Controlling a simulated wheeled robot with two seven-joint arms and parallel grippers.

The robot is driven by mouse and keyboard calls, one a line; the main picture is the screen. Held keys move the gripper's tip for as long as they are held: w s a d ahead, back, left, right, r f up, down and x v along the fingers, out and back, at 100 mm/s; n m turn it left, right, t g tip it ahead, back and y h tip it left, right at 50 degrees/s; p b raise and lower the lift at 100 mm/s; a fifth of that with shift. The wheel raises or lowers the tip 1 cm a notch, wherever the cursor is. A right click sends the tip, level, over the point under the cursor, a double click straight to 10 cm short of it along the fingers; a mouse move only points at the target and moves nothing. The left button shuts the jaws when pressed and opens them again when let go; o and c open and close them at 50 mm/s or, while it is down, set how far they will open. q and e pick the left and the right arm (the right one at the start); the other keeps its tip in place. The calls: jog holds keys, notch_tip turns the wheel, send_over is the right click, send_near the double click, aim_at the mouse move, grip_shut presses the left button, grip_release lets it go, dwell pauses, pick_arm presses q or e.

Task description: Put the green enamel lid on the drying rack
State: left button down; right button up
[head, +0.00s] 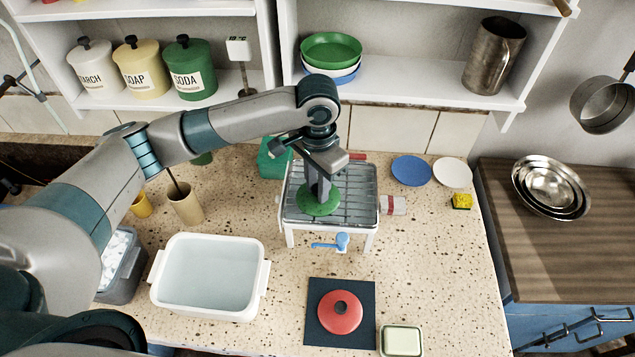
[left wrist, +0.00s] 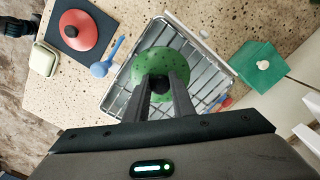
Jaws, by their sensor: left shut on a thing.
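The green enamel lid (head: 318,202) is a speckled green disc over the drying rack (head: 350,212), a wire-barred tray on a white frame with legs. My left gripper (head: 321,190) points down and is shut on the lid's knob. In the left wrist view the lid (left wrist: 150,66) lies between the camera and the rack's bars (left wrist: 209,70), and the fingers of my left gripper (left wrist: 158,84) hide its middle. I cannot tell whether the lid touches the bars. My right gripper is not in view.
A white basin of water (head: 210,275) stands front left. A red lid (head: 340,312) lies on a dark mat (head: 366,335) in front of the rack. A blue brush (head: 340,242) is at the rack's front edge. A green box (head: 272,160) stands behind it.

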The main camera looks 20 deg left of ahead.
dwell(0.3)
pick_arm(q)
jog(key=c, duration=1.7)
grip_release()
jog(key=shift+f, duration=0.1)
jog(key=shift+o, duration=0.9)
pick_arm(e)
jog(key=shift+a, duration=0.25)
